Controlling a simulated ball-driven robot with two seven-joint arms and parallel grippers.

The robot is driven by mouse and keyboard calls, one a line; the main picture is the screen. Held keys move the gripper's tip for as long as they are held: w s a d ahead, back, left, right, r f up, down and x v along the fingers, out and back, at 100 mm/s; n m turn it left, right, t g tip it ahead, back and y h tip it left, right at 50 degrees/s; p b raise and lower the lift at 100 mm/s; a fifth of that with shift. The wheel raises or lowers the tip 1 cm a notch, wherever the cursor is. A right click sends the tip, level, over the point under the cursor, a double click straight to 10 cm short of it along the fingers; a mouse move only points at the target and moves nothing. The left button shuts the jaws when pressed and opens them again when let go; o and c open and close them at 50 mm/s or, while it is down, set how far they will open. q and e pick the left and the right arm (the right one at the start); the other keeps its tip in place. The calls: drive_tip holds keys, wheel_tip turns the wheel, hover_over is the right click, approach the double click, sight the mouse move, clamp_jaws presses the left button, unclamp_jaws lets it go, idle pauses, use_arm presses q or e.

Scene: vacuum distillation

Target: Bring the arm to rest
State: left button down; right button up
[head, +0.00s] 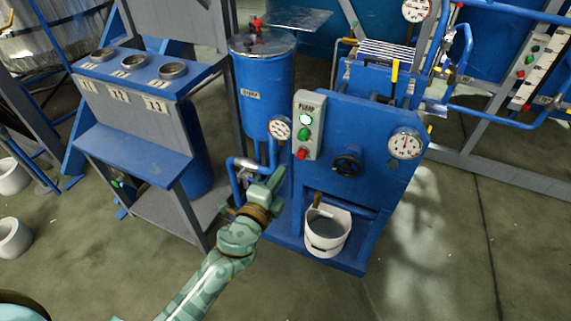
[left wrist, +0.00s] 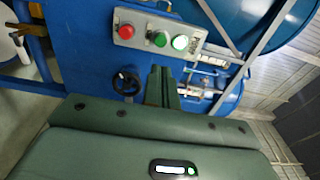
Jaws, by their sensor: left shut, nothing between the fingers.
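My left arm reaches in from the bottom of the head view. Its green gripper (head: 275,183) is shut and empty, in front of the blue pump unit, left of its white bucket and below the control box. In the left wrist view the shut fingers (left wrist: 161,85) point at the blue panel, between the black handwheel (left wrist: 126,80) and some pipework with a metal fitting. The control box (left wrist: 155,30) with red and green buttons and a lit green lamp is above them. I cannot tell whether the fingertips touch anything. My right gripper is not in view.
The blue pump unit (head: 375,130) carries a gauge (head: 405,144) and the control box (head: 308,125). A white bucket (head: 327,232) stands on its base. A blue tank (head: 264,85) and a grey-blue stand (head: 135,154) are to the left. Floor at lower right is clear.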

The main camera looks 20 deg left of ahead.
use_arm(q)
drive_tip(key=shift+s, duration=0.5)
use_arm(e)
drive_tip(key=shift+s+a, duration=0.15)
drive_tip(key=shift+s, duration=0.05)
